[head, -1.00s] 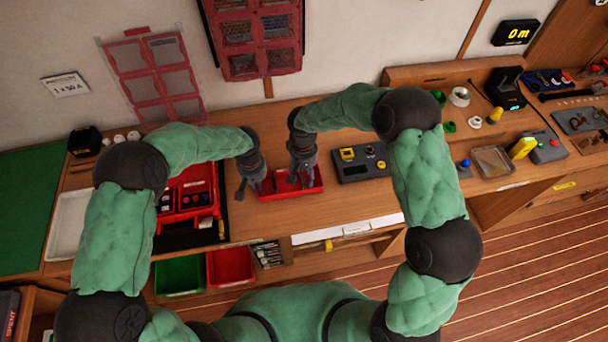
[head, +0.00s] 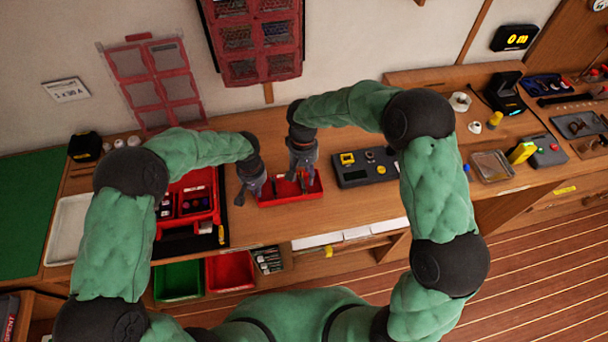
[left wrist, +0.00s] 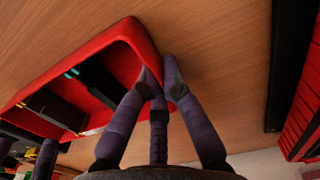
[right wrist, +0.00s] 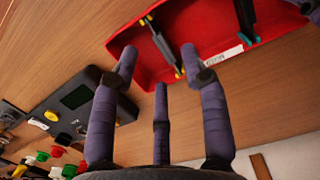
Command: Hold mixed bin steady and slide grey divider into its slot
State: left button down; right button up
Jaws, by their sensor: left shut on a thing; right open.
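The red mixed bin (head: 291,200) stands on the bench in front of me, its end wall showing in the left wrist view (left wrist: 140,35). My left gripper (head: 250,194) is shut on the wall at the bin's left end, with one finger on each side (left wrist: 161,85). A dark grey divider (right wrist: 162,46) with yellow ends stands across the inside of the bin. Another dark plate with teal marks (left wrist: 97,80) is nearer the left gripper. My right gripper (right wrist: 156,62) is open and empty at the bin, close to the yellow-ended divider. I cannot tell whether that divider is fully seated.
A dark control box (head: 362,168) stands just right of the bin. A red organiser (head: 190,202) on a black mat is to the left. A clear tray (head: 491,165) stands further right. Bare bench lies in front of and behind the bin.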

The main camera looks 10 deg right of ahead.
dwell(0.3)
pick_arm(q)
jog(key=c, duration=1.3)
grip_release()
jog(key=shift+c, duration=0.2)
